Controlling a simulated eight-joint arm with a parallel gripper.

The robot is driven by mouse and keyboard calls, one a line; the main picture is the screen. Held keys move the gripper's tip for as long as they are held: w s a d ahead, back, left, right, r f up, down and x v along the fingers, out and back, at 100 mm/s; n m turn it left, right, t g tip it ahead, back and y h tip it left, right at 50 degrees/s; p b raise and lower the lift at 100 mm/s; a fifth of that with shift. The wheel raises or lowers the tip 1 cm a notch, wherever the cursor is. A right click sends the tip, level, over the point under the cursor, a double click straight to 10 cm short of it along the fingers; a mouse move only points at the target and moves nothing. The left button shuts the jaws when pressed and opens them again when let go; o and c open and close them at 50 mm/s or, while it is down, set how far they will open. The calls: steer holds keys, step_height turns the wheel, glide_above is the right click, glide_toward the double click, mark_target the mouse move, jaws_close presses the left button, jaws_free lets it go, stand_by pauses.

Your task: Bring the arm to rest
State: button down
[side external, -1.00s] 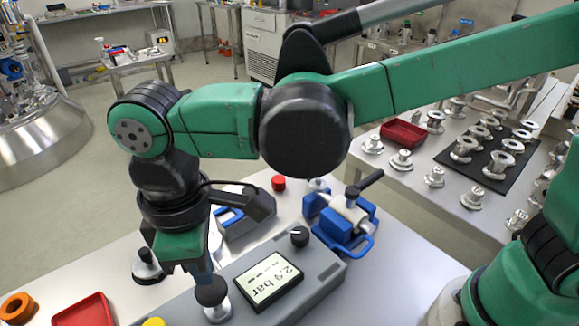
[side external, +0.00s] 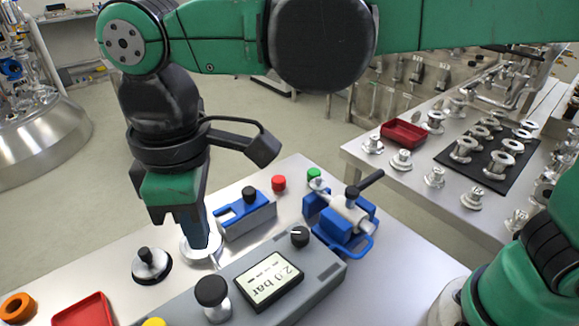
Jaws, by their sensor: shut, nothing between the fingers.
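My gripper (side external: 200,258) is shut and empty. It points down over the near bench, above or beside a round metal piece (side external: 188,250) that it partly hides; I cannot tell whether they touch. The grey pressure unit (side external: 335,268) stands to the right and nearer, with a black knob on a metal stem (side external: 212,292), a small black dial (side external: 299,236) and a display (side external: 262,279) whose reading looks like 2.0 bar. My green arm reaches in from the right across the top of the picture.
A blue clamp device (side external: 345,219) and a grey block with a blue bracket (side external: 247,213) stand behind the unit. Red (side external: 279,183) and green (side external: 314,174) caps lie behind them. A black-knobbed disc (side external: 150,265), red tray (side external: 84,310) and orange ring (side external: 17,307) are left. Open floor lies beyond.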

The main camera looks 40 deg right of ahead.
steer(key=d+f+m+t, duration=0.1)
steer(key=d+m+t, duration=0.1)
steer(key=d, duration=0.6)
steer(key=d+f+m+t, duration=0.1)
steer(key=d+m+t, duration=0.1)
steer(key=d+m, duration=0.3)
steer(key=w+d+f+m+t, duration=0.1)
steer(key=d+m, duration=0.3)
steer(key=d, duration=0.7)
steer(key=shift+f+t, duration=0.35)
steer(key=shift+t, duration=0.45)
steer(key=shift+s+d+f+m, duration=0.15)
steer(key=shift+d+m, duration=0.15)
steer(key=shift+d, duration=0.05)
